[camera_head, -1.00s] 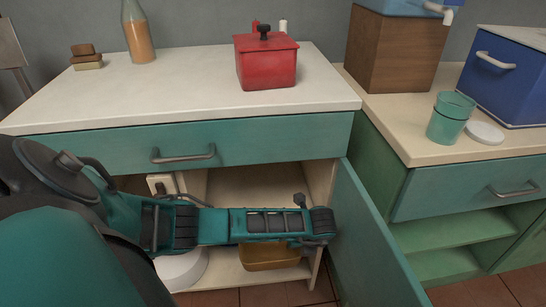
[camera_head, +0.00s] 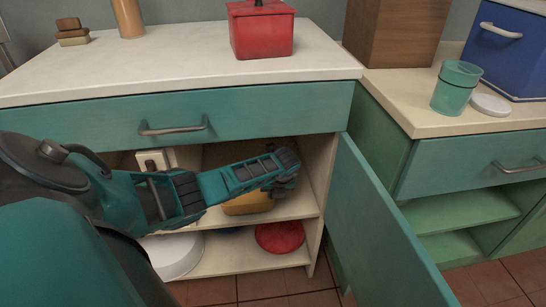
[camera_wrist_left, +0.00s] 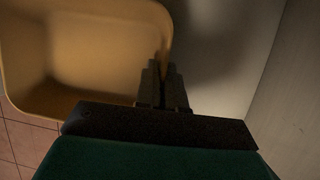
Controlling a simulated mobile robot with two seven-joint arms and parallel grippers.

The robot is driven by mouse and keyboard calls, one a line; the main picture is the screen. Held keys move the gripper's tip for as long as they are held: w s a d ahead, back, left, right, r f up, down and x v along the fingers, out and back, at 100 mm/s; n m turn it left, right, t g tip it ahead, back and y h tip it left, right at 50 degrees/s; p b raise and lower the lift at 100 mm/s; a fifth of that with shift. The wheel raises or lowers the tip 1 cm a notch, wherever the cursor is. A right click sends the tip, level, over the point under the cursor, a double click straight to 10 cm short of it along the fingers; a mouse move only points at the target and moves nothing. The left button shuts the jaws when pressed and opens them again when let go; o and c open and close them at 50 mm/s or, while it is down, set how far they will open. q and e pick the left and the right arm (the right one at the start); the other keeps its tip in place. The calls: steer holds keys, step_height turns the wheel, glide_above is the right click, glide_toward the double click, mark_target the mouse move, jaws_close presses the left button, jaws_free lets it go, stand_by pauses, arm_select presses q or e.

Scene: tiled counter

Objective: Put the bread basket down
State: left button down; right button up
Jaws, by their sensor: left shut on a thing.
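The bread basket is a yellow-tan tub with rounded corners (camera_head: 248,205). It is in the open lower cabinet, at the level of the upper shelf (camera_head: 301,205), partly hidden behind my left arm. I cannot tell whether it touches the shelf. In the left wrist view the basket (camera_wrist_left: 85,50) fills the upper left and looks empty. My left gripper (camera_wrist_left: 163,82) is shut on its right wall at the rim. In the head view the left gripper (camera_head: 280,190) is at the basket's right end. My right gripper is not in view.
The open cabinet door (camera_head: 375,215) stands to the right of the opening. A red round item (camera_head: 281,237) and a white bowl (camera_head: 178,258) sit on the lower shelf. A red pot (camera_head: 261,34) stands on the counter above. A pale wall (camera_wrist_left: 292,105) is close right of the gripper.

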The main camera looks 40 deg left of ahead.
arm_select(q)
steer(key=shift+f, duration=0.4)
steer(key=c, duration=1.2)
jaws_free()
steer(key=shift+c, duration=0.2)
